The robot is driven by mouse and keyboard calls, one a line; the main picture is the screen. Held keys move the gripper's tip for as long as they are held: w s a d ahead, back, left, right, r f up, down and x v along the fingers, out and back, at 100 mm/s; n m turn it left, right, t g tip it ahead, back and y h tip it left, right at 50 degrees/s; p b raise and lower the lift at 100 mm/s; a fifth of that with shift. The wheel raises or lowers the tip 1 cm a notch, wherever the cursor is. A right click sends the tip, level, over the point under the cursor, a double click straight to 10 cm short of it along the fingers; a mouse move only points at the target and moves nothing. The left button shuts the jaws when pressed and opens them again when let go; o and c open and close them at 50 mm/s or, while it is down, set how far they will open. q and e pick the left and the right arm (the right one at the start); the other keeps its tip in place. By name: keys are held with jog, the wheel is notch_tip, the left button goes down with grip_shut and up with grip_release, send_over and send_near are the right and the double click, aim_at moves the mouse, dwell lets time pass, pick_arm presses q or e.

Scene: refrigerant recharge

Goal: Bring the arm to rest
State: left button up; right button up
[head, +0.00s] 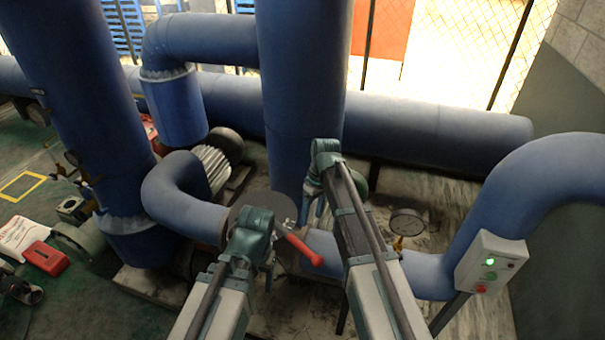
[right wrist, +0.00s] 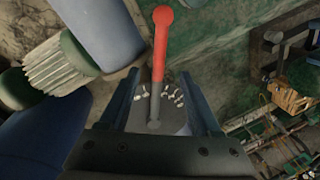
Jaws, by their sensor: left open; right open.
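A red-handled lever (head: 300,248) is on the blue pipework in the middle of the head view. In the right wrist view the lever (right wrist: 160,50) stands between the fingers of my right gripper (right wrist: 162,80), with a gap on both sides. Its grey foot sits on a plate with pale marks. The right gripper is open and not closed on the lever. In the head view it (head: 311,205) is partly hidden behind its own arm. My left gripper (head: 269,277) is open, pointing down left of the lever; its fingertips are hard to make out.
Large blue pipes (head: 300,90) surround the arms. A pressure gauge (head: 407,222) stands right of my right arm. A control box (head: 491,262) with a green light is farther right. A red box (head: 46,258) lies at the left. Green floor (head: 75,310) shows at lower left.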

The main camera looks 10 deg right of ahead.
jog(key=s+a+f+m+h+b, duration=0.1)
jog(key=s+a+f+b, duration=0.1)
jog(key=s+f+b, duration=0.6)
jog(key=s+a+f+m+t+h+b, duration=0.1)
jog(key=s+a+f+m+h+b, duration=0.1)
jog(key=s+f+b, duration=0.7)
jog(key=s+a, duration=0.1)
jog(key=s, duration=0.2)
jog(key=shift+s+f, duration=0.15)
jog(key=shift+f, duration=0.1)
dwell(3.2)
